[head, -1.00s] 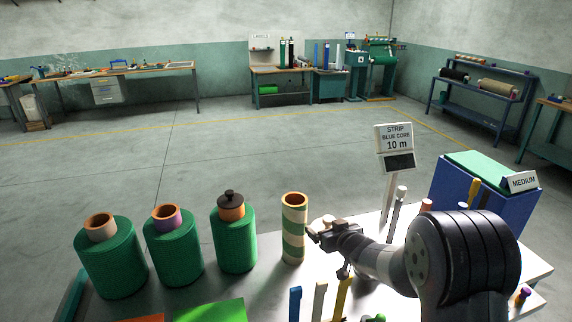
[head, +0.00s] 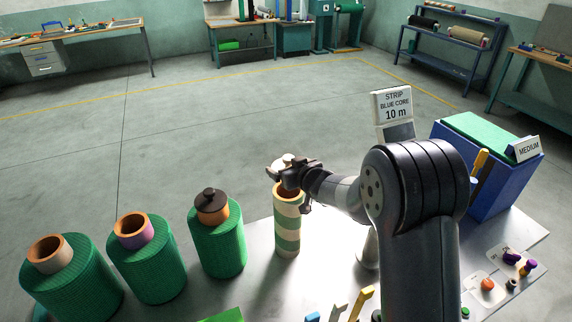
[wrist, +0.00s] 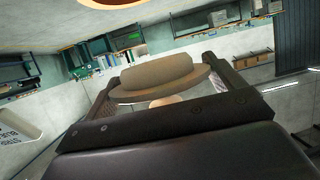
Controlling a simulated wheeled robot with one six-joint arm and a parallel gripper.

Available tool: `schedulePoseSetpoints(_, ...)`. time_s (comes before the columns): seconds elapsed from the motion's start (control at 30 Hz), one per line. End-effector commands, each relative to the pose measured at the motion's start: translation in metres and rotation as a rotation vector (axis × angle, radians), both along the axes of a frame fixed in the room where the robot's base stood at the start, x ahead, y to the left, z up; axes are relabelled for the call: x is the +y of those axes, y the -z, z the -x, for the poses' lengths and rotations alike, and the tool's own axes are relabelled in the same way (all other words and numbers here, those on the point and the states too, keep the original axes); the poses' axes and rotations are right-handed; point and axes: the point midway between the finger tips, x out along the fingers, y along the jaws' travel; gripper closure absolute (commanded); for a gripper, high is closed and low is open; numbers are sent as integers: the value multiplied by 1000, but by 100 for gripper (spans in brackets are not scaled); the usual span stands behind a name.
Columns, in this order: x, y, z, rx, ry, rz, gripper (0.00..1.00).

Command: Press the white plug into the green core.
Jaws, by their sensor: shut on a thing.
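The green core (head: 287,242) is an upright tube with green and cream bands, standing on the bench with its brown top opening visible. My gripper (head: 284,173) is just above that opening, shut on the white plug (head: 281,162). In the wrist view the cream plug (wrist: 157,75), with its wide flange and narrower body, sits between the two dark fingers. Part of an orange-brown rim, likely the core's opening, shows at the top edge of the wrist view, apart from the plug. The gripper hides part of the core's rim, so exact alignment is unclear.
Three green net rolls (head: 218,247) stand left of the core; the nearest has a dark plug on top. A sign (head: 393,105) reads "STRIP BLUE CORE 10 m". A blue box (head: 510,185) marked "MEDIUM" and small coloured parts (head: 488,284) are at the right.

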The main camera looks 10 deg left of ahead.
Motion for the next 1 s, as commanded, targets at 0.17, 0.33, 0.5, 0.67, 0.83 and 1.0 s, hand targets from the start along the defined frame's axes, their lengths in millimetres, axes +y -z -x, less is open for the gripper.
schedulePoseSetpoints(0.17,0,18,0,0,0,0,33)
schedulePoseSetpoints(0.33,0,34,0,0,0,0,33)
schedulePoseSetpoints(0.5,0,50,0,1,0,0,33)
schedulePoseSetpoints(0.67,0,59,0,1,0,0,33)
schedulePoseSetpoints(0.83,0,61,0,1,0,-1,33)
schedulePoseSetpoints(1.0,0,61,0,1,0,-1,33)
